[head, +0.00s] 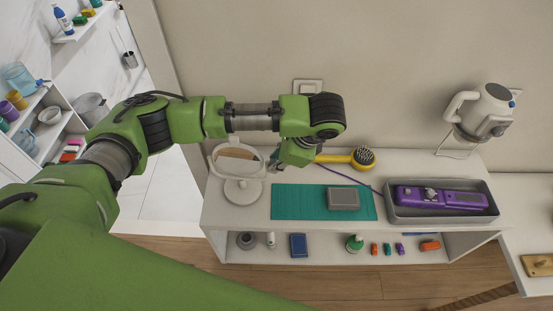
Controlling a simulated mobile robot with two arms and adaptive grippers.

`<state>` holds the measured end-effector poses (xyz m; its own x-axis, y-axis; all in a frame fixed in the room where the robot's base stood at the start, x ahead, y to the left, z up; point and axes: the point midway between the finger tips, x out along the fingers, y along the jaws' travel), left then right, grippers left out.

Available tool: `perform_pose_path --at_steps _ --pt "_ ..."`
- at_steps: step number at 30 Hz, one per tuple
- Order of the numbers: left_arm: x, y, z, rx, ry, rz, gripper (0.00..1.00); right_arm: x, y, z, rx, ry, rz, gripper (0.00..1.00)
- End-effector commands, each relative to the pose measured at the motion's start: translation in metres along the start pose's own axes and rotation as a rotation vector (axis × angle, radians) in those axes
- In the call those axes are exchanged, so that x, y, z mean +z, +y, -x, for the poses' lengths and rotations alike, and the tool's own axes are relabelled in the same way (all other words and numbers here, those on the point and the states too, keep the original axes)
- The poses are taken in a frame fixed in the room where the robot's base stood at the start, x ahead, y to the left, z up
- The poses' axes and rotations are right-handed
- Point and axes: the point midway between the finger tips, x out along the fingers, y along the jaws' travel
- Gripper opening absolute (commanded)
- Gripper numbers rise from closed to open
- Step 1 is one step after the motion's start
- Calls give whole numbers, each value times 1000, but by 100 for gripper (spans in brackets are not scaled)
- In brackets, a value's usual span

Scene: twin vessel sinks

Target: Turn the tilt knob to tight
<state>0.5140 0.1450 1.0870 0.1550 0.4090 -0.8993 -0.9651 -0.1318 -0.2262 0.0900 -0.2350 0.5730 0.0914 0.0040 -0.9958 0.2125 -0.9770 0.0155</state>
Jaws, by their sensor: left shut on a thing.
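A white tilting mirror (241,190) on a round base stands at the left end of the white table. My left gripper (274,166) reaches down at the right side of the mirror's frame, where the tilt knob sits. It is shut on the knob; the knob itself is too small and too covered to make out, so its setting cannot be read. My right gripper is not in view.
A teal mat (296,202) with a grey box (343,199) lies right of the mirror. Behind is a yellow round brush (361,157). A grey tray (441,214) holds a purple device (440,197).

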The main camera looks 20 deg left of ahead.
Motion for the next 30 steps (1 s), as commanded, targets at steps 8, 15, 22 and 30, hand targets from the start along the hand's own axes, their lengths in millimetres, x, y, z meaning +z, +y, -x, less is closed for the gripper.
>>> perform_pose_path --at_steps 8,15,22,30 --pt "-1 6 -1 -192 -14 69 0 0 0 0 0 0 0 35" --pt "-1 7 -1 -328 -22 127 0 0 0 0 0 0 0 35" --pt "-1 7 0 -351 -23 139 0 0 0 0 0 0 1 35" --pt "-1 7 0 -349 -23 139 35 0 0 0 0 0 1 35"
